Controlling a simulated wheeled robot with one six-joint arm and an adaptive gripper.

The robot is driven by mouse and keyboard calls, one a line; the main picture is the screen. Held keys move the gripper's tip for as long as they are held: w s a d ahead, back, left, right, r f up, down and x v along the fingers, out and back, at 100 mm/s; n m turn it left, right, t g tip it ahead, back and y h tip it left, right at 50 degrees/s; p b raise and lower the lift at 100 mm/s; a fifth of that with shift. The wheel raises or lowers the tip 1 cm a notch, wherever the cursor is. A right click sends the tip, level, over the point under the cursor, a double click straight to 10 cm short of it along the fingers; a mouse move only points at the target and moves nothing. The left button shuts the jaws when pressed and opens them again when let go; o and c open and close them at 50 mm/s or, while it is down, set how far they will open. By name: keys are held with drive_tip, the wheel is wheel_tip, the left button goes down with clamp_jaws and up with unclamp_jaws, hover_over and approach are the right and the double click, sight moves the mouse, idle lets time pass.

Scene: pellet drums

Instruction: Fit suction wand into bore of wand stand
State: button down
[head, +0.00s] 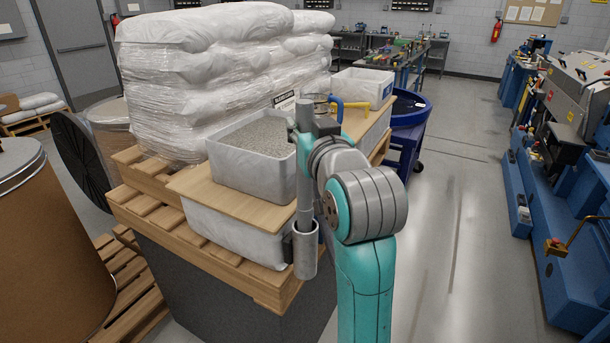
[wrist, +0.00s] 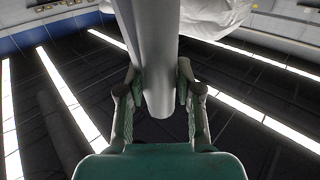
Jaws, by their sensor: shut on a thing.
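The suction wand (head: 305,180) is a grey tube held upright in the head view. Its lower part meets the mouth of the wand stand (head: 305,262), a short grey cylinder at the near corner of the pallet stack. I cannot tell whether the tip is inside the bore or in front of it. My gripper (wrist: 158,88) is shut on the wand, with a finger on each side of the tube in the wrist view. In the head view my wrist hides part of the grip. The bore is hidden, and the stand is not visible in the wrist view.
An open bin of grey pellets (head: 255,143) stands on a wooden board (head: 195,185) left of the wand. Wrapped white sacks (head: 180,95) are stacked behind. The floor (head: 460,220) to the right is clear.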

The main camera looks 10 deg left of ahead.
wheel_tip(320, 180, down, 9)
drive_tip(key=shift+f, duration=0.1)
idle(0.4)
drive_tip(key=c, duration=0.8)
unclamp_jaws()
drive_tip(key=shift+f, duration=0.1)
drive_tip(key=v, duration=1.2)
